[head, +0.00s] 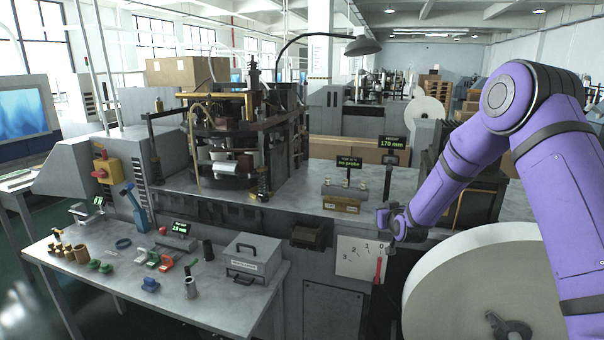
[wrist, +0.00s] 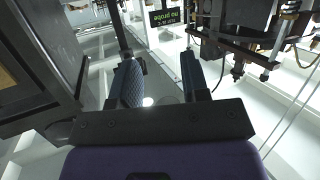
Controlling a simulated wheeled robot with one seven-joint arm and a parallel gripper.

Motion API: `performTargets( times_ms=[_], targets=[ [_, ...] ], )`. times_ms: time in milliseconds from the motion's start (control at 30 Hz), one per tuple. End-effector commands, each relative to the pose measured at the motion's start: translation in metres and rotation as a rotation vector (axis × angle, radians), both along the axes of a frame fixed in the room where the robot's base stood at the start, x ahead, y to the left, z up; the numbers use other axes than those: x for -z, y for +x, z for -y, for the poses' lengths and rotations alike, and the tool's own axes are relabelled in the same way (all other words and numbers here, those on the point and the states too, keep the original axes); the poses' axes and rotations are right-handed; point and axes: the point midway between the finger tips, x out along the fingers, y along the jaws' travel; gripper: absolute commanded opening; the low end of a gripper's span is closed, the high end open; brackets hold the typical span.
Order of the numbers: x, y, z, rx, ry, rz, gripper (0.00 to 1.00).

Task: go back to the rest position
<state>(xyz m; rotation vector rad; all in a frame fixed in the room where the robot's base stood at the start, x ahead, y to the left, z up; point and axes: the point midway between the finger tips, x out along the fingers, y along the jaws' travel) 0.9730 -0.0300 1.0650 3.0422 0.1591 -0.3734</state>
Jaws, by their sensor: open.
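My purple arm (head: 440,185) reaches in from the right and bends down to the left. My gripper (head: 386,216) is small in the head view, in front of the machine bench and above the dial plate with the red pointer. In the wrist view my gripper (wrist: 160,70) shows two dark fingers, apart, with nothing between them. It is open and empty. It appears clear of the bench.
A large pale paper reel (head: 450,290) stands below my arm. The forming machine (head: 230,140) stands on the bench. A small table (head: 215,310) at lower left holds tools, small parts and a grey box (head: 252,255). A lamp (head: 362,46) hangs over the bench.

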Motion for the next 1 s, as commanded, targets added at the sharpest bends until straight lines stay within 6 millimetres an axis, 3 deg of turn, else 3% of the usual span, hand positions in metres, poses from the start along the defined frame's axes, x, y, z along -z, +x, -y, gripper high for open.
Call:
performTargets(
  times_ms=[33, 100, 267, 500, 767, 1000],
  targets=[
    [-0.022, -0.006, 0.0, -0.005, -0.009, -0.016, 0.42],
    [-0.044, -0.016, 0.0, -0.009, -0.017, -0.05, 0.42],
    [-0.091, -0.044, 0.002, -0.013, -0.036, -0.13, 0.42],
    [-0.153, -0.101, 0.007, -0.003, -0.059, -0.249, 0.42],
    [-0.206, -0.179, 0.014, 0.021, -0.07, -0.376, 0.42],
    [-0.241, -0.262, 0.021, 0.05, -0.068, -0.493, 0.42]
  ],
)
